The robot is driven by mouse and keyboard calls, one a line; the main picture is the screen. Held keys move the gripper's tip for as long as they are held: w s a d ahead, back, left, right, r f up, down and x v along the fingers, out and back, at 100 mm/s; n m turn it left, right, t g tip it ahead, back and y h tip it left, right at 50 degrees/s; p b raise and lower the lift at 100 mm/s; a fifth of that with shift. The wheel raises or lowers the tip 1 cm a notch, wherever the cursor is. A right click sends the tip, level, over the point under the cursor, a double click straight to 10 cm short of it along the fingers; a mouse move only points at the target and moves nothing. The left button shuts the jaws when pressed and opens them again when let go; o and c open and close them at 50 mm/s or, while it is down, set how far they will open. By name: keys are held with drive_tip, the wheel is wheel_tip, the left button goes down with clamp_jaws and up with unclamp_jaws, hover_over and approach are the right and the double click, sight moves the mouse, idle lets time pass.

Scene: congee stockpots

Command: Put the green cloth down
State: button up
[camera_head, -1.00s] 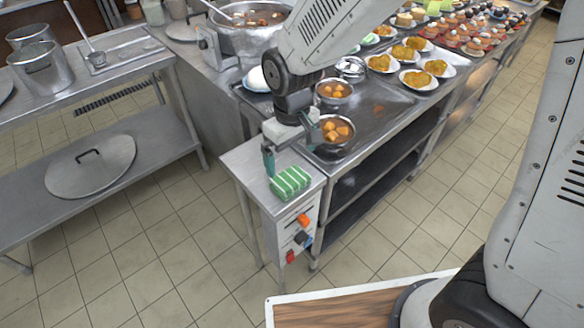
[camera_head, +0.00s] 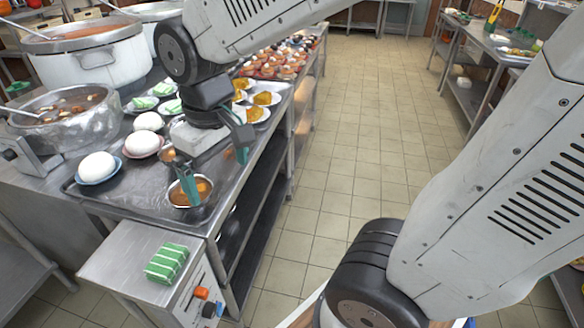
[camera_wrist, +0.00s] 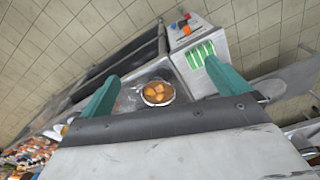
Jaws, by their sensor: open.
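The green cloth (camera_head: 167,263) is a folded, white-striped block. It lies on the small steel side table (camera_head: 125,259) at the lower left of the head view. It also shows in the wrist view (camera_wrist: 201,54), just beyond one fingertip and apart from it. My gripper (camera_head: 215,172) is open, with its teal fingers spread and nothing between them. It hangs over the steel counter near a small metal bowl of orange chunks (camera_head: 190,192), which shows between the fingers in the wrist view (camera_wrist: 158,93).
White domed items on plates (camera_head: 97,167) and a large bowl of stew (camera_head: 68,117) stand left of my gripper. Plates of yellow food (camera_head: 265,98) are behind it. Orange and blue knobs (camera_head: 208,301) are on the side table's front. The tiled aisle (camera_head: 350,150) is clear.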

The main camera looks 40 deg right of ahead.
drive_tip(key=s+d+r+m, duration=0.3)
drive_tip(key=s+d, duration=0.4)
drive_tip(key=s, duration=0.4)
drive_tip(key=shift+s+t, duration=0.2)
drive_tip(key=shift+t, duration=0.1)
idle(0.6)
drive_tip(key=n+g, duration=0.1)
drive_tip(key=n, duration=0.6)
hover_over(165, 258)
drive_tip(key=f, duration=1.7)
drive_tip(key=shift+s+d+f, duration=0.2)
drive_tip(key=shift+f, duration=0.1)
drive_tip(key=f, duration=0.7)
drive_tip(key=shift+w+a+f, duration=0.15)
drive_tip(key=shift+a+f, duration=0.05)
drive_tip(key=shift+f, duration=0.15)
